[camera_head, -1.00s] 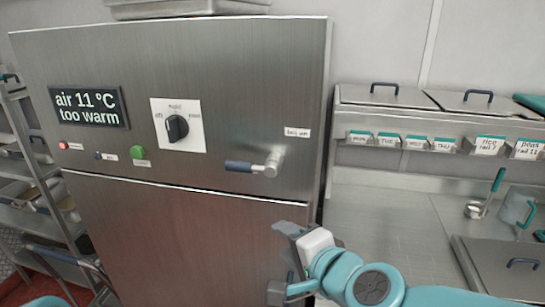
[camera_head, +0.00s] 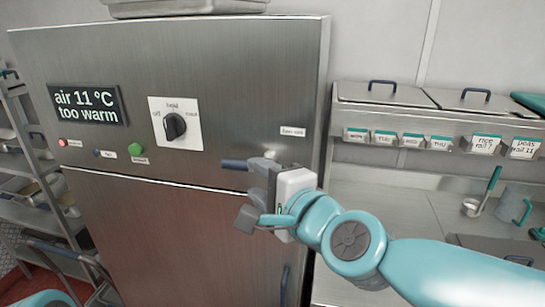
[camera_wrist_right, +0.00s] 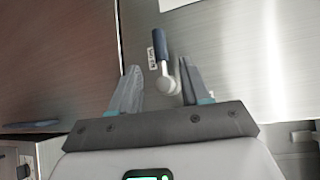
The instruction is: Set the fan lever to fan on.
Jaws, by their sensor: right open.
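A lever with a dark blue grip (camera_head: 234,164) sticks out of the steel cabinet front, its grip pointing left and about level. It matches the fan lever best, but its label (camera_head: 292,131) is too small to read surely. My right gripper (camera_head: 250,197) is open just below the lever and hides part of its pivot end. In the right wrist view the lever (camera_wrist_right: 162,50) lies ahead, with its round pale pivot between the open fingers (camera_wrist_right: 158,80); no contact is clear. My left gripper is out of view.
The cabinet (camera_head: 200,230) also carries a rotary knob (camera_head: 175,126), a green button (camera_head: 135,150), a red button (camera_head: 63,142) and a display (camera_head: 88,104) reading "air 11 °C too warm". A steel counter (camera_head: 400,200) with lidded bins is at the right. A rack stands at the left.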

